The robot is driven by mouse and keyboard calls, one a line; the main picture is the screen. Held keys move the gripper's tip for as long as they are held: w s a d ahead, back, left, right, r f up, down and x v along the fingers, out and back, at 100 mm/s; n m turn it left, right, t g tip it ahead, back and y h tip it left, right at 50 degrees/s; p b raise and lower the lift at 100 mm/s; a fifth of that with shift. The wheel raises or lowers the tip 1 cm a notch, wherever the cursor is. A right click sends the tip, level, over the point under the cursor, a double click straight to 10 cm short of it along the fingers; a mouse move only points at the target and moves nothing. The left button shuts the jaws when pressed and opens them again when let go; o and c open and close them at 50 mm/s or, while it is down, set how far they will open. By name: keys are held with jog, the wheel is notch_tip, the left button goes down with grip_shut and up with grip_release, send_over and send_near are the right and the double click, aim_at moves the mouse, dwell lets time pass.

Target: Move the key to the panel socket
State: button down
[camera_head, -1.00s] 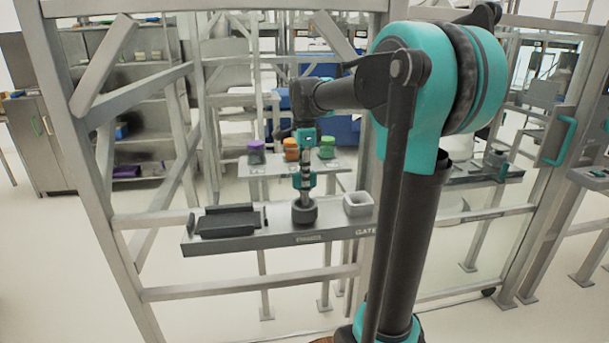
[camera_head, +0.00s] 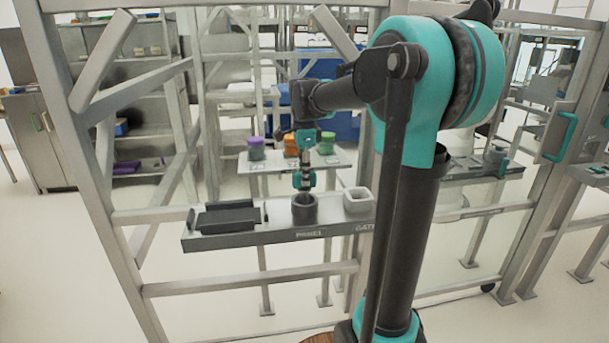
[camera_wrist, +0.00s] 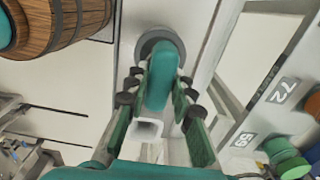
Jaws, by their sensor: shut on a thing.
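My gripper (camera_head: 303,182) points down just above a dark grey round holder (camera_head: 304,212) on the shelf rail. In the wrist view my gripper (camera_wrist: 158,92) is shut on a rounded teal piece, which I take as the key (camera_wrist: 164,70). The key lies between the fingers, with the grey round holder (camera_wrist: 150,38) behind it. The key's lower end is hidden in the wrist view. A light square cup (camera_head: 358,201) stands to the right, above the "GATE" lettering; it shows in the wrist view too (camera_wrist: 148,130).
A dark tray (camera_head: 228,217) lies at the rail's left end. Behind, a small table holds purple (camera_head: 256,147), orange (camera_head: 292,145) and green (camera_head: 326,144) jars. Metal frame posts (camera_head: 75,170) stand around the rail. A wooden barrel (camera_wrist: 62,22) shows in the wrist view.

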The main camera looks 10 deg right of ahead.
jog(key=shift+f, duration=1.3)
dwell(0.4)
jog(key=c, duration=1.2)
grip_release()
jog(key=o, duration=0.6)
jog(key=shift+c, duration=0.2)
jog(key=shift+r, duration=4.55)
